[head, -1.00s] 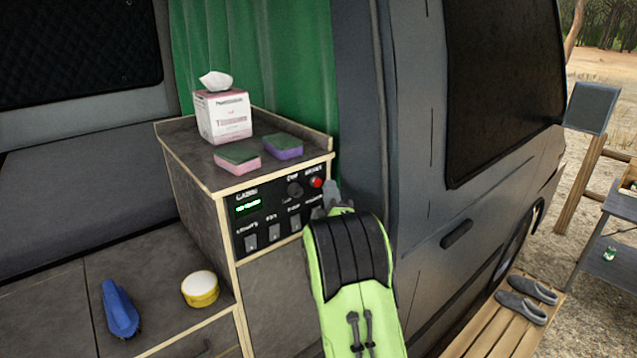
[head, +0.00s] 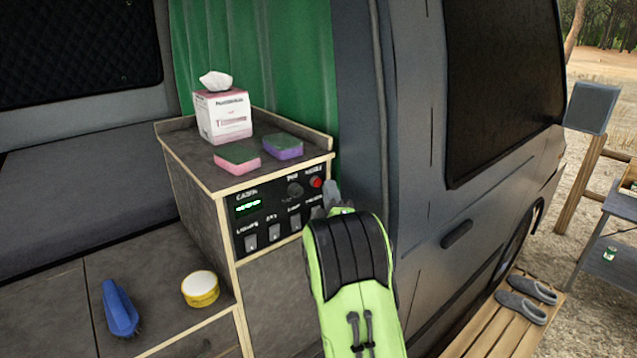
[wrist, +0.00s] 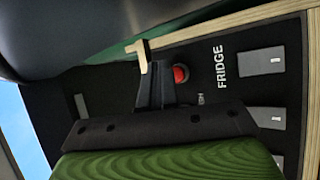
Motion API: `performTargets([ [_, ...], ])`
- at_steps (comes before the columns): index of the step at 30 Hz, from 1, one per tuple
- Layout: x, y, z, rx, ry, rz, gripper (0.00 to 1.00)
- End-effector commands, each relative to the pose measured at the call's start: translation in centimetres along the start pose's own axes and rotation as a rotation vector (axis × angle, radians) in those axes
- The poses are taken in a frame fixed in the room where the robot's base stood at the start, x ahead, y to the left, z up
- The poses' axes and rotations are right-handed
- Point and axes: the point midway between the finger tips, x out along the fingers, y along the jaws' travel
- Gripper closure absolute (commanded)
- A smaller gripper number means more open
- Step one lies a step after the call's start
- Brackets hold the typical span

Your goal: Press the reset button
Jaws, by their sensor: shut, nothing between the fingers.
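A round red button (head: 316,182) sits at the upper right of the black control panel (head: 270,235) on the cabinet front. Its small label is too blurred to read. In the wrist view the red button (wrist: 181,74) shows just right of my fingers. My gripper (head: 331,192) is shut and empty, just right of the button in the head view. Its fingertips (wrist: 143,56) also show in the wrist view, beside the button rather than over it. I cannot tell whether they touch the panel.
The panel has a knob (head: 295,190), a lit green display (head: 248,207) and several switches; one is labelled FRIDGE (wrist: 222,67). Sponges (head: 237,158) and a tissue box (head: 223,116) stand on the cabinet. The van's dark side (head: 415,150) is close on the right.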

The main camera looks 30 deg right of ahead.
Motion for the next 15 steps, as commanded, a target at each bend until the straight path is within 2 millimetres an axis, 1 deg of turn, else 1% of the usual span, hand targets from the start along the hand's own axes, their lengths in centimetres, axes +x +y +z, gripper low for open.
performTargets([
  [9,0.47,-0.53,-0.33,0.000,0.000,0.000,1.00],
  [15,0.56,-0.53,-0.39,0.000,0.000,0.000,1.00],
])
